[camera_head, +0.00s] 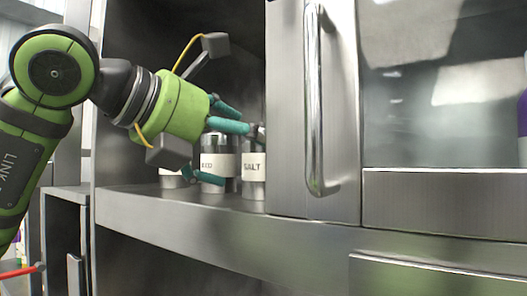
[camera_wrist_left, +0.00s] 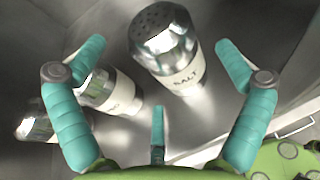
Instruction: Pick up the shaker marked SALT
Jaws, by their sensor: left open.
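The SALT shaker (camera_head: 253,180) is a metal cylinder with a white label, upright on the shelf beside the cabinet door. In the left wrist view the SALT shaker (camera_wrist_left: 178,62) shows its perforated silver top and readable label. My left gripper (camera_head: 234,140) has teal fingers and is open and empty, reaching in from the left above the shakers. In the left wrist view its fingers spread to either side of the SALT shaker, and I see no clear contact. In the head view a finger hides part of the shaker's top. My right gripper is not in view.
A second labelled shaker (camera_head: 214,163) stands just left of SALT, its label partly hidden. A third shaker (camera_head: 172,181) stands farther left. The metal door with a vertical handle (camera_head: 315,100) closely borders SALT on the right. The shelf (camera_head: 160,205) has a front edge below.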

